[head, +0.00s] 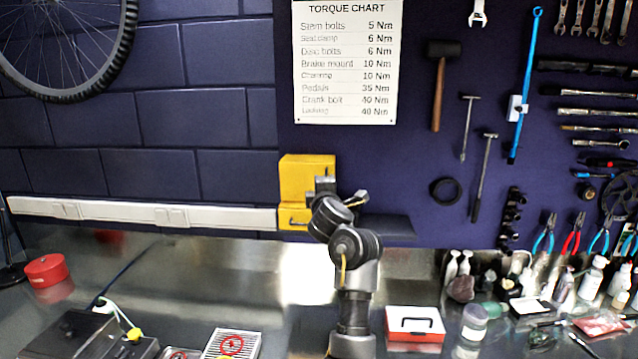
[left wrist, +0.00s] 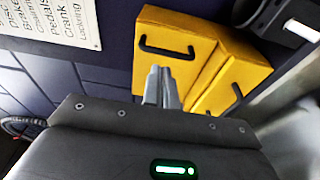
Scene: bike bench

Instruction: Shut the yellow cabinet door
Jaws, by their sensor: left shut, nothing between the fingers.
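The yellow cabinet (head: 300,168) stands against the wall at the back of the bench, left of the pegboard tools. In the left wrist view it shows two yellow fronts: one (left wrist: 190,68) with a black handle (left wrist: 165,48), and a second (left wrist: 222,95) with its own handle. The fronts look offset from each other; I cannot tell how far the door is open. My left gripper (head: 326,186) is in front of the cabinet's right side and hides part of it. Its fingers (left wrist: 161,86) are shut and empty, pointing at the fronts; contact is unclear. My right gripper is out of view.
A dark flat shelf-like piece (head: 390,227) is right of the cabinet. A white rail (head: 150,212) runs along the wall to its left. A red-and-white box (head: 414,326) and several bottles stand at right; a red tin (head: 46,270) stands at left.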

